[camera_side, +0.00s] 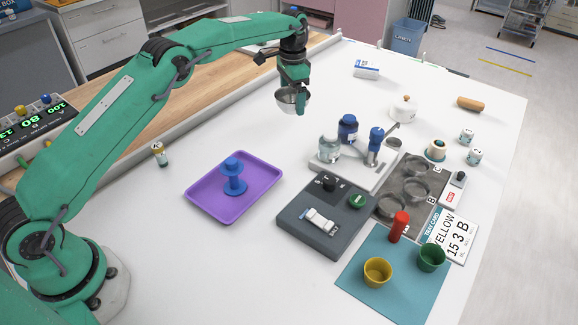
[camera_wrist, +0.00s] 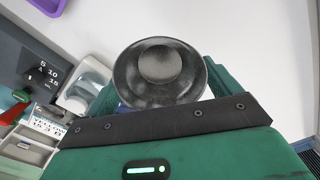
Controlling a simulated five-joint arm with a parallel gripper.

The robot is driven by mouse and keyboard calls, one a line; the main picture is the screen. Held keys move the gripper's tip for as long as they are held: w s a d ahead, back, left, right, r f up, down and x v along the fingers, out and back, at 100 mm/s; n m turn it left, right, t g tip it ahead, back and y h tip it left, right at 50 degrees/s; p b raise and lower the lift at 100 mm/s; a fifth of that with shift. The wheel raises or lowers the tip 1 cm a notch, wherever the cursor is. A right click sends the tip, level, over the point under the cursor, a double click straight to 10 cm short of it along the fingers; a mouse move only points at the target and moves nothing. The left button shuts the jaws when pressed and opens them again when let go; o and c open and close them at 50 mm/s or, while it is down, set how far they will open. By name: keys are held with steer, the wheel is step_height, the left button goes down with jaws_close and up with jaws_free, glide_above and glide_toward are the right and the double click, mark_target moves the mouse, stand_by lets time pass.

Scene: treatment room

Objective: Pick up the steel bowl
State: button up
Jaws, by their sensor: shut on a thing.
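The steel bowl (camera_side: 287,103) is a small, shiny metal bowl held in the air, well above the white table, in the side view. My gripper (camera_side: 300,101) is shut on it, with one green finger in front of its right side. The bowl looks about upright, rim up. In the wrist view the bowl (camera_wrist: 133,78) shows as a dark round shape with a paler disc in its middle, between the green fingers. The black and green gripper body hides its near edge there.
Below left is a purple tray (camera_side: 205,205) with a blue spool (camera_side: 233,180). White table is clear below the bowl.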

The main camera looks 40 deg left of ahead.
steer(key=shift+r, duration=0.55)
steer(key=shift+r, duration=0.1)
